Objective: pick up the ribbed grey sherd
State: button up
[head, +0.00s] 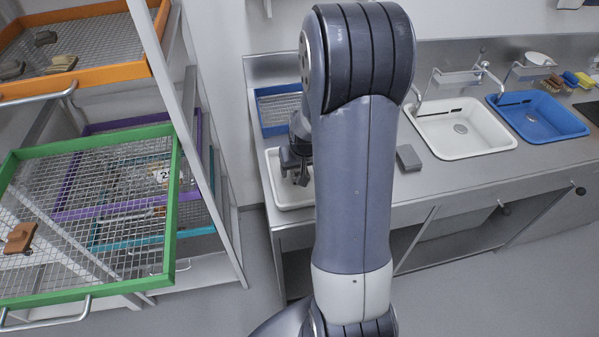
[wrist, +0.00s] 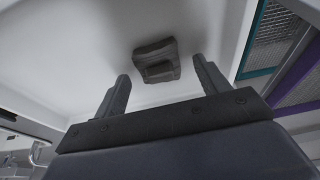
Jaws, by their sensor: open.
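The ribbed grey sherd (wrist: 156,60) lies on the pale floor of a white tray in the wrist view, a dark blocky piece with a lighter face. My gripper (wrist: 162,82) is open and empty, its two fingers spread to either side of the sherd's outline, with the sherd beyond the fingertips. In the head view my gripper (head: 298,172) hangs over the white tray (head: 291,205) on the counter. My arm covers part of that tray, and I cannot make out the sherd there.
A blue mesh tray (head: 273,127) stands behind the white one. A grey block (head: 409,158) lies right of my arm, near the white sink (head: 455,140) and the blue sink (head: 540,122). The rack at left holds a green-framed mesh tray (head: 90,145) and an orange-framed one (head: 110,74).

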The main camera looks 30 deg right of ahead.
jog(key=shift+w+f, duration=0.1)
jog(key=shift+f, duration=0.2)
jog(key=c, duration=1.1)
